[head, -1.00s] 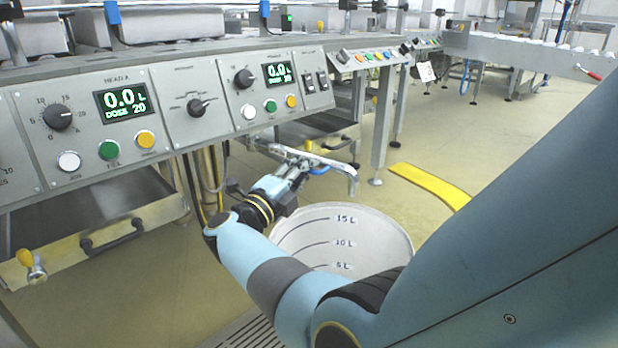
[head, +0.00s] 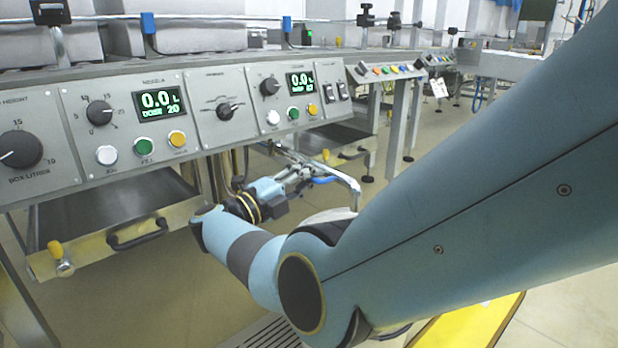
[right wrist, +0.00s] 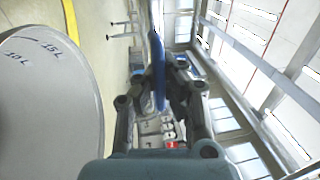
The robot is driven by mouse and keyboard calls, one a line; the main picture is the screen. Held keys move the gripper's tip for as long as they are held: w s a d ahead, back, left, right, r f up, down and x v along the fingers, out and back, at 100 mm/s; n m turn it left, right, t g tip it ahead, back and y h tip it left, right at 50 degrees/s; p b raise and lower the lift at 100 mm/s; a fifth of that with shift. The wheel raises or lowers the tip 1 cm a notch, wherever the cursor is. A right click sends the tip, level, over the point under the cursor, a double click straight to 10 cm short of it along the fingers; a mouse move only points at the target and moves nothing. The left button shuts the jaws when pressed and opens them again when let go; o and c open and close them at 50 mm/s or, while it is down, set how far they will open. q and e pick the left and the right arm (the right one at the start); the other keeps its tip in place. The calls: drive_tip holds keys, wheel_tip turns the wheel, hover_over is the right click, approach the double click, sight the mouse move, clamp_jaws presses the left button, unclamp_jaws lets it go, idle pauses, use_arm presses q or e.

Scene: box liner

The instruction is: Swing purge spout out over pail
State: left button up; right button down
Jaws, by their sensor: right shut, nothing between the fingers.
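The purge spout (head: 345,183) is a bent metal pipe under the control panel, with a blue strip along it. Its down-turned end shows just above the pail (head: 333,214) in the head view. The pail is pale and mostly hidden behind my right arm. Its inside with litre marks shows at the left of the right wrist view (right wrist: 48,105). My right gripper (head: 301,178) is shut and empty, close beside the spout. A blue bar (right wrist: 157,70) shows by the fingers in the right wrist view; I cannot tell whether they touch it. My left gripper is not in view.
The control panel (head: 215,133) with knobs and buttons runs above the gripper. A drawer-like tray with a black handle (head: 140,235) is at lower left. A yellow floor strip (head: 470,322) lies at lower right. A floor grate (head: 265,333) is at bottom.

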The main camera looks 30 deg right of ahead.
drive_tip(key=c, duration=2.1)
unclamp_jaws()
drive_tip(key=shift+f, duration=0.15)
drive_tip(key=o, duration=0.7)
